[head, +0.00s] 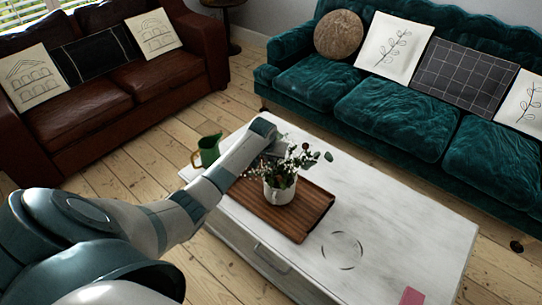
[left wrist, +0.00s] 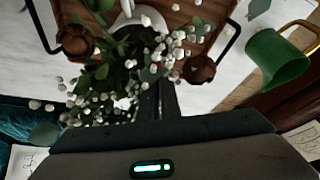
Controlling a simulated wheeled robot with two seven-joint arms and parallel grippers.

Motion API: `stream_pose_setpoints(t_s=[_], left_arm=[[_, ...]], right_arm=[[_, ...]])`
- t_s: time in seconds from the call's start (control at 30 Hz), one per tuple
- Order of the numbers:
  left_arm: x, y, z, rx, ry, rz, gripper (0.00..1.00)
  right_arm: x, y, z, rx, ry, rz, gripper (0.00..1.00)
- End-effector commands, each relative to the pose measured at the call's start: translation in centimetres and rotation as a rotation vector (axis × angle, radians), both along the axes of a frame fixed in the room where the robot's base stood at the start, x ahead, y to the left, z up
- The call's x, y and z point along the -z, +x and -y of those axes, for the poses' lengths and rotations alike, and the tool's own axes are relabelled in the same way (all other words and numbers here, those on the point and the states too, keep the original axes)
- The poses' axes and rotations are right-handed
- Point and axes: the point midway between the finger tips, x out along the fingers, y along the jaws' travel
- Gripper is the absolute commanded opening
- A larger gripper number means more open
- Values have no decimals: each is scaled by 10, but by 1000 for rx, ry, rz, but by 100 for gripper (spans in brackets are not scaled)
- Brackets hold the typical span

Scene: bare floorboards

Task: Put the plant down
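The plant (head: 280,163), with green leaves and small white blossoms, is in a white pot (head: 279,191) that looks upright on the wooden tray (head: 312,211). I cannot tell whether the pot's base touches the tray. In the left wrist view the plant (left wrist: 122,72) spreads over my fingers. My left gripper (head: 272,147) is at the far side of the plant, partly hidden by leaves. Its dark fingers (left wrist: 161,97) are close together among the foliage and look shut on the plant; their tips are hidden. My right gripper is not in view.
The tray lies on a white coffee table (head: 395,245). A green jug (head: 208,150) stands at its left end. A pink item (head: 412,297) lies near the front edge. A teal sofa (head: 395,115) and a brown leather sofa (head: 75,105) stand behind. The table's right part is mostly clear.

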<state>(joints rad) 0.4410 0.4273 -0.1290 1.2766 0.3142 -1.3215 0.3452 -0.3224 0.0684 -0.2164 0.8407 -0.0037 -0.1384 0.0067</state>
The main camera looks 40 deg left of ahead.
Motion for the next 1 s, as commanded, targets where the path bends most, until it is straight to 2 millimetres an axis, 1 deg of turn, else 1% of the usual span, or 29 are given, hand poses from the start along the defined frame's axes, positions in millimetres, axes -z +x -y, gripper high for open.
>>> stream_pose_setpoints(t_s=[0.13, 0.23, 0.37, 0.6, 0.63, 0.67, 0.7, 1.0], left_arm=[[8, 2, 0, 0, 0, 6, 0], [11, 2, -1, 0, 1, 8, 0], [11, 3, -1, 0, 1, 8, 0], [13, 3, -1, 0, 1, 8, 0], [16, 0, 0, 0, 0, 1, 11], [16, 0, 0, 0, 0, 1, 18], [16, 0, 0, 0, 0, 1, 23], [15, 0, 0, 0, 0, 1, 23]], right_arm=[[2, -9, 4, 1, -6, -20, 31], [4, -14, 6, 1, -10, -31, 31], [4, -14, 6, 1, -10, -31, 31], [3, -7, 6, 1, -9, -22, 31], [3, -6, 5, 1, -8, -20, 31], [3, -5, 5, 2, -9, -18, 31], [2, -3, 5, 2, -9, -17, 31], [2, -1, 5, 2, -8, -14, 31]])
